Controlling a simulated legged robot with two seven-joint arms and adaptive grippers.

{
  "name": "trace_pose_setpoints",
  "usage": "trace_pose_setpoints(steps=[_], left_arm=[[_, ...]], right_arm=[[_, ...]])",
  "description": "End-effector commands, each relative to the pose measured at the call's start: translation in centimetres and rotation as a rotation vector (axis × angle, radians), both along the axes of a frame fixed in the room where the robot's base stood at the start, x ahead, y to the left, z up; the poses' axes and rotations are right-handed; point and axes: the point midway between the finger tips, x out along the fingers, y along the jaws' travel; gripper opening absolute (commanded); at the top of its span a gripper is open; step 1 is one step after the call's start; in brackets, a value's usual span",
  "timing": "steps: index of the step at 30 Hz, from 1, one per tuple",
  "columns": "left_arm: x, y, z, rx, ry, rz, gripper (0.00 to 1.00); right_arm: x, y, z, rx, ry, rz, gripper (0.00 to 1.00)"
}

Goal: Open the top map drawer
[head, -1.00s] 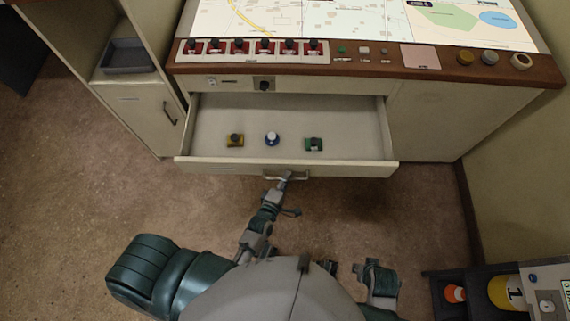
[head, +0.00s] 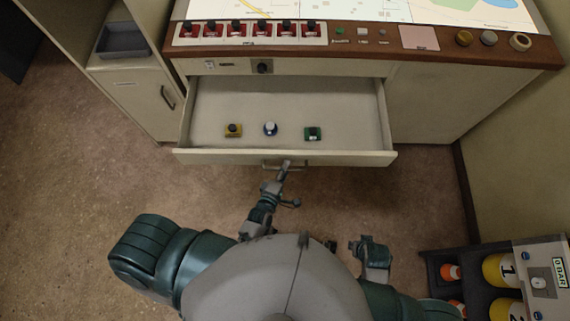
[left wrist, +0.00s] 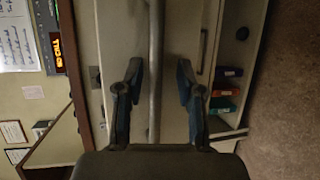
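The top map drawer (head: 285,157) is pulled well out of the pale console in the head view. My left gripper (head: 286,166) is at the drawer's front handle (head: 270,166). In the left wrist view its two fingers (left wrist: 157,85) stand apart, with a grey bar (left wrist: 155,40) running between them; I see a gap on both sides. My right gripper (head: 368,250) is low beside my body, away from the drawer; its fingers are unclear.
The console top holds red switches (head: 248,30) and a lit map (head: 350,8). A cabinet with a grey tray (head: 122,40) stands at left. A dark rack with yellow and orange cylinders (head: 498,270) is at lower right. Floor before the drawer is free on both sides.

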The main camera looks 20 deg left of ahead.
Motion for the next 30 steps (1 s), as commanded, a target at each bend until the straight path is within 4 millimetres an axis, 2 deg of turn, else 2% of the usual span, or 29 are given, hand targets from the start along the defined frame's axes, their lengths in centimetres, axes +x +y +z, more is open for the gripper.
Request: trace_pose_setpoints(steps=[5, 8, 21, 25, 30], left_arm=[[-0.1, 0.0, 0.2, 0.0, -0.003, 0.001, 0.37], [-1.0, 0.2, 0.3, 0.0, -0.001, 0.001, 0.37], [-9.8, 1.2, 1.8, 0.001, 0.002, -0.001, 0.37], [-11.1, 1.3, 2.1, 0.0, 0.001, 0.0, 0.37], [-11.6, 1.4, 2.3, 0.0, 0.0, 0.0, 0.37]], right_arm=[[0.1, 0.1, 0.1, 0.001, -0.003, 0.001, 0.4], [0.1, 0.1, 0.1, 0.001, -0.003, 0.001, 0.4], [0.1, 0.0, 0.1, 0.001, -0.002, 0.001, 0.4], [0.1, 0.0, 0.1, 0.001, -0.002, 0.001, 0.4], [0.0, 0.0, 0.1, 0.0, -0.002, 0.0, 0.4]])
